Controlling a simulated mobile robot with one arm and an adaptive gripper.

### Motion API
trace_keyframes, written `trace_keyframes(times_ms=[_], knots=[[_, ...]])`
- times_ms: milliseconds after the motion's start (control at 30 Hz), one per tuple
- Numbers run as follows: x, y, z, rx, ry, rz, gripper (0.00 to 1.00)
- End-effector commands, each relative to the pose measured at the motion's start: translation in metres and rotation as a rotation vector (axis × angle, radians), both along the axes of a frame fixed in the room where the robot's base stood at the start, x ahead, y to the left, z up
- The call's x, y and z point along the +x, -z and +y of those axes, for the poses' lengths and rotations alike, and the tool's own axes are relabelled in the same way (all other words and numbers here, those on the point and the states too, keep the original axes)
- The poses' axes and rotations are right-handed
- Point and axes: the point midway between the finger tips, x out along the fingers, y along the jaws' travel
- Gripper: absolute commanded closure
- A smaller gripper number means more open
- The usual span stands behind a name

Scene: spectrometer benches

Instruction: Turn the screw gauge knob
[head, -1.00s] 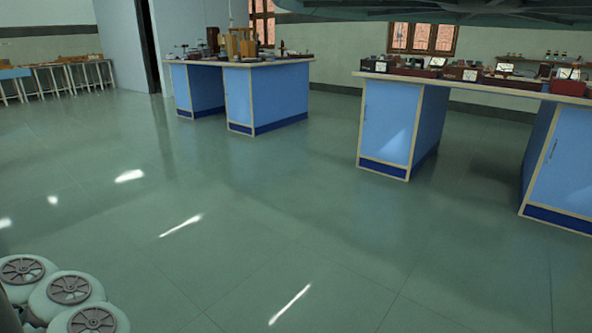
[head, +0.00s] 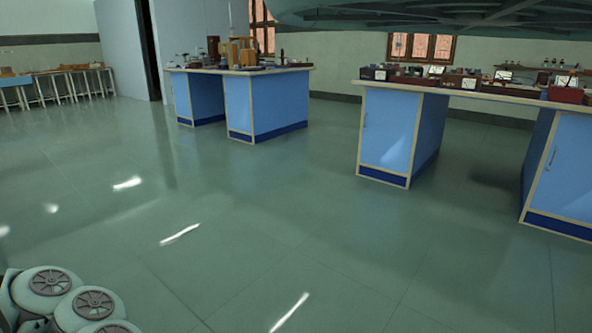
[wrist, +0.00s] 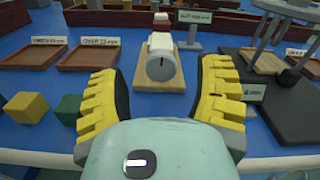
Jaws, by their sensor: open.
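In the wrist view, a pale grey, round knob-like part (wrist: 163,69) with a dark mark on its face sits on a light wooden base (wrist: 148,85). It appears to be the screw gauge knob. My gripper (wrist: 160,92) has yellow ribbed fingers spread wide, one to each side of the knob in the picture. Nothing is between the fingers, and the knob appears to lie beyond them, apart from both. A white part with a red piece stands behind the knob. The gripper and the knob cannot be made out in the head view.
On the blue bench top, a green block (wrist: 68,108) and a yellow block (wrist: 27,106) lie left. Labelled wooden trays (wrist: 90,55) stand behind. A dark stand (wrist: 270,90) is at right. The head view shows open floor (head: 270,220) and blue benches (head: 265,100).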

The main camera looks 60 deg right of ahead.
Motion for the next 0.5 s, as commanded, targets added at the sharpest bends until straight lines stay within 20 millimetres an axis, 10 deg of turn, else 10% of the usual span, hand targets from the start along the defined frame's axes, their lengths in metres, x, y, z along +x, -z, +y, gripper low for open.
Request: trace_keyframes(times_ms=[500], knots=[[-0.002, 0.000, -0.064, 0.004, 0.013, 0.003, 0.34]])
